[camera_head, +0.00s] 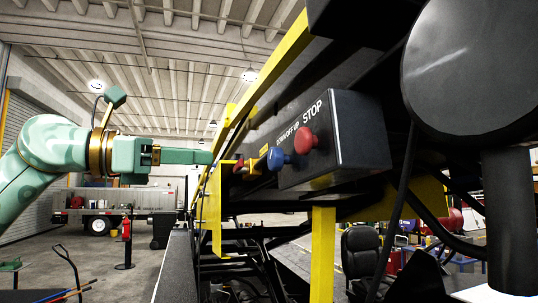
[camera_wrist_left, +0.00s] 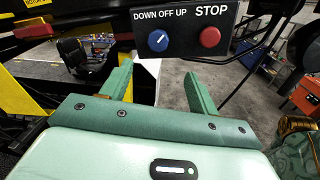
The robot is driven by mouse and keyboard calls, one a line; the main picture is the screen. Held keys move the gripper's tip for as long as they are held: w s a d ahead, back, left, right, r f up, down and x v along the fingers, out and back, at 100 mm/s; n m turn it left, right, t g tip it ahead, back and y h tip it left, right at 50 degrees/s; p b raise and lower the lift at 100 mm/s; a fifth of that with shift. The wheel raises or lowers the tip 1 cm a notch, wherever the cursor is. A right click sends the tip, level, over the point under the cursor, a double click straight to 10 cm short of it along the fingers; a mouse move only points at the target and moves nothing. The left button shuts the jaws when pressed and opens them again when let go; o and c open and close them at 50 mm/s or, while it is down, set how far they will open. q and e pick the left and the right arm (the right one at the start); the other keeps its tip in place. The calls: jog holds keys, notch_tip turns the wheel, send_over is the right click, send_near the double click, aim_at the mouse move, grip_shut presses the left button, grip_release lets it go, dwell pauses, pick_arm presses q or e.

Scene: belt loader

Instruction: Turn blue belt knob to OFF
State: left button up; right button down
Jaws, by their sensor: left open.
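The blue belt knob (camera_head: 277,158) sticks out from the face of a dark control box (camera_head: 350,130), below the words DOWN OFF UP. In the left wrist view the blue knob (camera_wrist_left: 158,40) has a white mark that slants from lower left to upper right. I cannot tell for certain which word it points to. My left gripper (camera_head: 210,157) reaches in from the left, apart from the knob. In the wrist view its two green fingers (camera_wrist_left: 158,72) are spread, with nothing between them, and the knob shows beyond them. My right gripper is not in view.
A red STOP button (camera_head: 306,140) sits close beside the blue knob; it also shows in the wrist view (camera_wrist_left: 210,37). Another red knob (camera_head: 238,165) and yellow frame rails (camera_head: 262,75) are near my left fingers. A black cable (camera_head: 405,180) hangs right of the box.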

aim_at(271, 160)
pick_arm(q)
jog(key=p+x, duration=0.4)
jog(key=x, duration=0.9)
jog(key=shift+w, duration=0.1)
jog(key=shift+w+d+f, duration=0.1)
jog(key=shift+w+d, duration=0.2)
jog(key=shift+s+a, duration=0.1)
jog(key=shift+s, duration=0.05)
jog(key=c, duration=1)
